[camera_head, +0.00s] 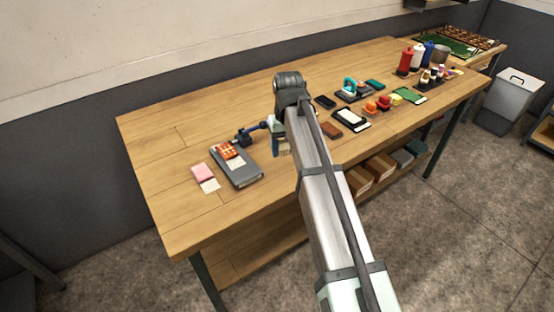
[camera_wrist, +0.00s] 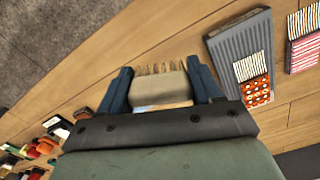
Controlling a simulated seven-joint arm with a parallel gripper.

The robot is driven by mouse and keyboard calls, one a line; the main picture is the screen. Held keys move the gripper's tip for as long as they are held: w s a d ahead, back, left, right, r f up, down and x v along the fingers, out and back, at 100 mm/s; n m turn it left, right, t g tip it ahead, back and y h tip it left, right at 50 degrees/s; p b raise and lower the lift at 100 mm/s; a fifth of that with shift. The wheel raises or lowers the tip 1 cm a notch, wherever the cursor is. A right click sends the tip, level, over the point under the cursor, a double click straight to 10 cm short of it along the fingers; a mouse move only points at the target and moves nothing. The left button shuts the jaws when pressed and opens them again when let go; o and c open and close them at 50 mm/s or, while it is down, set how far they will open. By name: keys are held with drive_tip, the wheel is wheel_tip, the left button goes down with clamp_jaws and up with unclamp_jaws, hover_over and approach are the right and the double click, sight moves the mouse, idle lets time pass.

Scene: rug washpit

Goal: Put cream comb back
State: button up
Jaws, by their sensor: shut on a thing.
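The cream comb (camera_wrist: 160,91) sits between the two dark blue fingers of my gripper (camera_wrist: 160,78) in the wrist view, its tan teeth pointing away from the palm. My gripper is shut on it. In the head view my gripper (camera_head: 280,146) is over the front middle of the wooden table, right of the grey case; the comb is too small and covered there to make out clearly. I cannot tell how far the comb is above the table.
A grey case (camera_head: 238,168) with an orange dotted item (camera_head: 229,151) on it lies to the left, beside a pink pad (camera_head: 202,172). Small items and bottles (camera_head: 418,57) crowd the right.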

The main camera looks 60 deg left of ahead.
drive_tip(key=w+a+r+n, duration=0.2)
drive_tip(key=a, duration=0.6)
drive_tip(key=shift+s+d+f+n, duration=0.15)
drive_tip(key=shift+f+n, duration=0.2)
drive_tip(key=shift+f, duration=1.3)
drive_tip(key=shift+d+f+n, duration=0.1)
drive_tip(key=shift+f+n, duration=0.3)
drive_tip(key=shift+f, duration=1.25)
drive_tip(key=shift+s+d+f+n, duration=0.15)
drive_tip(key=shift+f+n, duration=0.2)
drive_tip(key=shift+f, duration=1.3)
drive_tip(key=shift+f, duration=0.1)
drive_tip(key=o, duration=1)
drive_tip(key=shift+c, duration=0.2)
wheel_tip(320, 180, up, 12)
drive_tip(key=shift+w, duration=0.1)
